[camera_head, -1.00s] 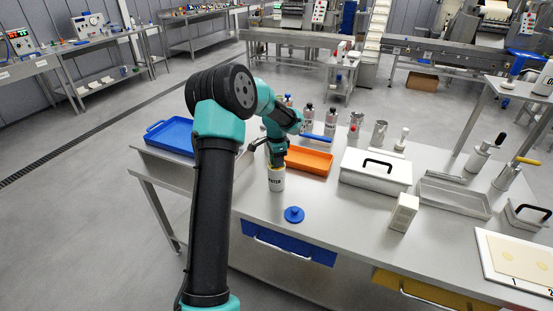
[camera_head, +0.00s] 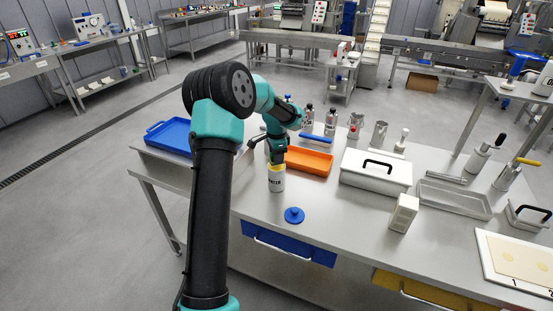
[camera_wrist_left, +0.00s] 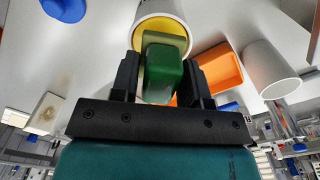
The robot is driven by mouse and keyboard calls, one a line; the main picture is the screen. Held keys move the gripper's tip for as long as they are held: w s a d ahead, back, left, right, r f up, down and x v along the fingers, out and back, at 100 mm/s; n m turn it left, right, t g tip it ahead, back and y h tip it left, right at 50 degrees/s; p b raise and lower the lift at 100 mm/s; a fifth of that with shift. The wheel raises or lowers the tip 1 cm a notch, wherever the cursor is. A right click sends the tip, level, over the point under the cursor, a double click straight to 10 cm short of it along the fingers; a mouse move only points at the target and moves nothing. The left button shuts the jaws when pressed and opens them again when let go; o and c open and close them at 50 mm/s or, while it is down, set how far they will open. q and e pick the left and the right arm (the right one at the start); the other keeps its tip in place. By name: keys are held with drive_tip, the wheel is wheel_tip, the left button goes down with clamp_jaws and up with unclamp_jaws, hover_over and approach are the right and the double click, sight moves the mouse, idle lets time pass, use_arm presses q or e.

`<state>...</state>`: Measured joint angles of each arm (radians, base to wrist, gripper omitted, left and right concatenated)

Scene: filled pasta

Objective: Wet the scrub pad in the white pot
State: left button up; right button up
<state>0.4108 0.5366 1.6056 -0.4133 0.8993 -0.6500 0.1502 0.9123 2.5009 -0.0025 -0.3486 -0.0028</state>
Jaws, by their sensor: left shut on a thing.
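The white pot (camera_head: 277,184), with dark lettering on its side, stands on the steel table. It also shows in the left wrist view (camera_wrist_left: 184,8), where its mouth is yellow inside. My left gripper (camera_head: 276,160) is right above the pot's mouth, pointing down. In the left wrist view the gripper (camera_wrist_left: 163,88) is shut on the scrub pad (camera_wrist_left: 164,76), a green block with a paler olive end towards the pot. The pad's far end is at or inside the mouth; how deep it reaches is hidden. My right gripper is not in view.
A blue lid (camera_head: 294,215) lies in front of the pot. An orange tray (camera_head: 309,162) is behind and to the right, with bottles beyond it. A white box with a black handle (camera_head: 376,172) and a small white carton (camera_head: 404,212) stand further right. A blue tray (camera_head: 171,137) is at the left.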

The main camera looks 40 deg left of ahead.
use_arm(q)
drive_tip(key=shift+r, duration=2.6)
